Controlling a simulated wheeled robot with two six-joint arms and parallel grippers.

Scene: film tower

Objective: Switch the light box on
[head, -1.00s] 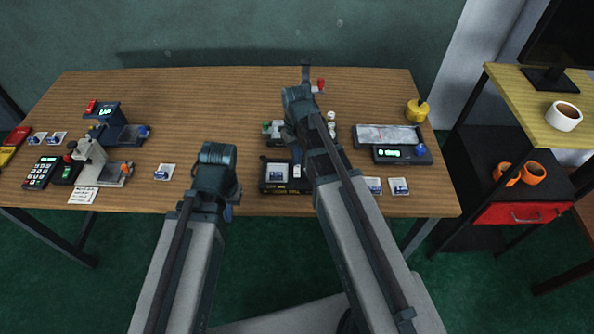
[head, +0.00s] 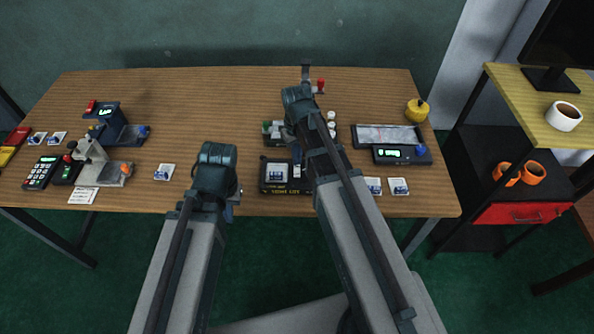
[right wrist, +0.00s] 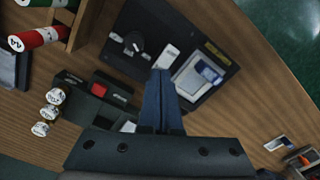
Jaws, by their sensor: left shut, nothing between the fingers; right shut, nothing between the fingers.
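The light box (head: 265,187) is a flat black box with a yellow label near the table's front edge, centre. A slide lies on its grey panel, and I see no clear glow. It also shows in the right wrist view (right wrist: 196,104), with a small white switch (right wrist: 168,54) beside the panel. My right gripper (right wrist: 160,76) is shut and empty, its fingertips pointing at the switch and very close to it; I cannot tell if they touch. In the head view my arm partly hides it. My left gripper (head: 235,197) is shut and empty, left of the light box, fingertips mostly hidden.
A black tray with small vials (head: 331,116) stands just behind the light box. Loose slides (head: 398,186) lie right of it, with a scale (head: 402,155) behind. A slide (head: 164,172) and blue and grey devices (head: 90,150) are at left.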

